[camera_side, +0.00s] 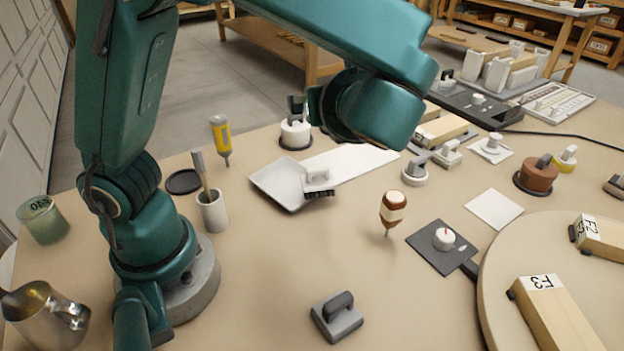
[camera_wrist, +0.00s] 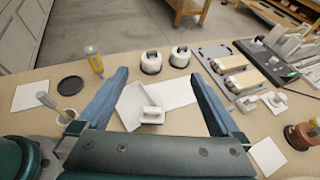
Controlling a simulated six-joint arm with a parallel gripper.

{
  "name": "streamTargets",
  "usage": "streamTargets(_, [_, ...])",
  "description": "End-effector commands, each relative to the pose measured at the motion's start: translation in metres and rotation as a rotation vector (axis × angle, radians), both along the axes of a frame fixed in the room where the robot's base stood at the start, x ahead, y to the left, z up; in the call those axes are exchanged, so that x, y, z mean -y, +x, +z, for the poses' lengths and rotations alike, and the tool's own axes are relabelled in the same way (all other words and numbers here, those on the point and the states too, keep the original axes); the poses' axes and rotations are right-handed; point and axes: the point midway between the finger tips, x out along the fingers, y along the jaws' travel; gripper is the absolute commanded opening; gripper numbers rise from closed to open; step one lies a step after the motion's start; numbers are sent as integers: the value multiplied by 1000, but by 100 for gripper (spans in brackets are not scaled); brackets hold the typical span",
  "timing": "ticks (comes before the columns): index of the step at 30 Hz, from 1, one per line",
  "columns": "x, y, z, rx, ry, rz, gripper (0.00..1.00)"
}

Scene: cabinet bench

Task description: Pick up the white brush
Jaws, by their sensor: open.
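The white brush (camera_side: 317,178) is a small block with a raised handle and dark bristles underneath. It sits at the right edge of a white dustpan-like tray (camera_side: 272,182). In the wrist view the brush (camera_wrist: 152,114) shows low between the fingers, left of the middle, with the tray (camera_wrist: 131,104) behind and left of it. My gripper (camera_wrist: 160,78) is open and empty, its two blue-teal fingers wide apart. In the side view my wrist is above and right of the brush, clear of it, and the fingertips are mostly hidden.
A white sheet (camera_side: 350,160) lies behind the brush. A white lidded pot (camera_side: 295,133), a yellow-handled tool (camera_side: 221,135) and a cup (camera_side: 212,211) stand nearby. A brown-and-cream tool (camera_side: 393,207) stands to the right. A grey handled block (camera_side: 336,317) is in front, with bare bench between.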

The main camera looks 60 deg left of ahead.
Motion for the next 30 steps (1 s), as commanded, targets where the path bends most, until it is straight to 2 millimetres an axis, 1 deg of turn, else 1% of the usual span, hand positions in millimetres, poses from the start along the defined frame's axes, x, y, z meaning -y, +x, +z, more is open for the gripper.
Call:
streamTargets(1, [-1,-1,-17,-11,7,2,100])
streamTargets(3, [-2,-1,-38,-9,3,4,100])
streamTargets(15, [-2,-2,-139,-5,-6,6,100])
streamTargets(19, [-1,-1,-159,0,-9,8,100])
streamTargets(23, [-2,-1,-168,3,-11,9,100])
streamTargets(26, [-8,1,-172,3,-11,10,100])
streamTargets(30, [-24,7,-178,2,-12,13,100])
